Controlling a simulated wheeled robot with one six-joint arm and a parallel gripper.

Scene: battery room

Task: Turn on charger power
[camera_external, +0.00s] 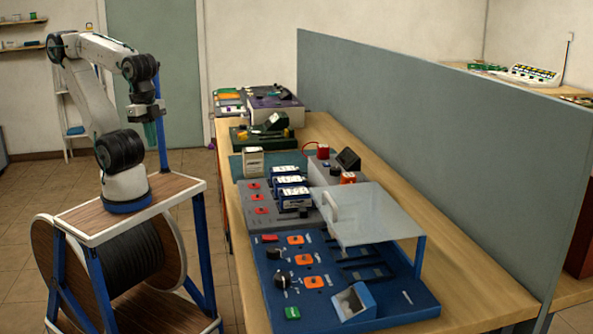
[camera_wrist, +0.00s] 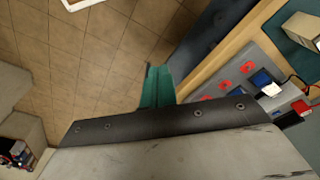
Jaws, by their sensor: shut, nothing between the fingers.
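My gripper (camera_external: 152,132) is shut and empty. It hangs fingers down over the floor, left of the bench and apart from everything on it. In the wrist view its green fingers (camera_wrist: 158,88) are together. A grey unit (camera_external: 277,221) on the bench has several red switches (camera_external: 257,197) and several blue-and-white battery packs (camera_external: 292,192). It also shows at the right of the wrist view (camera_wrist: 258,47). Nearer is a blue panel (camera_external: 268,292) with orange switches (camera_external: 304,259), dark knobs (camera_external: 282,281), a red button (camera_external: 270,238) and a green button (camera_external: 292,313). Which unit is the charger is unclear.
A raised clear cover (camera_external: 375,214) with a white handle overhangs part of the blue panel. A grey partition (camera_external: 440,130) runs along the bench's (camera_external: 465,275) right side. More devices (camera_external: 270,122) stand farther back. The floor (camera_external: 190,255) between my base and the bench is clear.

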